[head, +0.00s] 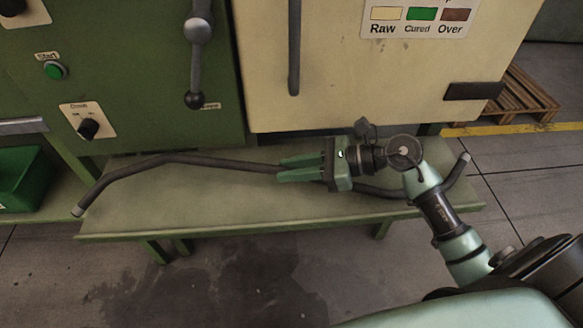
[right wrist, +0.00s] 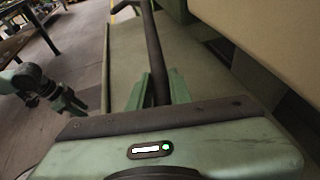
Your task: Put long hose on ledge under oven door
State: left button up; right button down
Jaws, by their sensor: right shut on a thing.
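The long dark grey hose (head: 225,162) stretches across the green ledge (head: 225,205) under the cream oven door (head: 345,85). Its left end bends toward the ledge's front left corner, and its right end bends up past my arm. My right gripper (head: 283,167) is shut on the hose near its middle, over the ledge. In the right wrist view the hose (right wrist: 152,55) runs between the fingers. I cannot tell whether the hose touches the ledge. My left gripper (right wrist: 68,101) seems to show small at the left of the right wrist view, its jaws unclear.
A green cabinet with a lever (head: 197,60) stands behind the ledge at left. A green bin (head: 20,178) is at the far left. A wooden pallet (head: 520,97) lies on the floor at right. The floor in front of the ledge is clear.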

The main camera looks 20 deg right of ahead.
jog(key=c, duration=1.3)
grip_release()
pick_arm(q)
jog(key=shift+s+r, duration=0.15)
jog(key=shift+r, duration=0.15)
pick_arm(e)
jog(key=shift+r, duration=0.1)
jog(key=shift+v, duration=0.75)
jog(key=v, duration=0.9)
jog(key=shift+s+d+r, duration=0.2)
jog(key=shift+s, duration=0.05)
pick_arm(q)
jog(key=shift+w+f, duration=0.2)
jog(key=shift+f, duration=0.05)
pick_arm(e)
jog(key=shift+s+d+r, duration=0.2)
jog(key=shift+d, duration=0.15)
pick_arm(q)
jog(key=shift+s+f, duration=0.1)
jog(key=shift+s, duration=0.05)
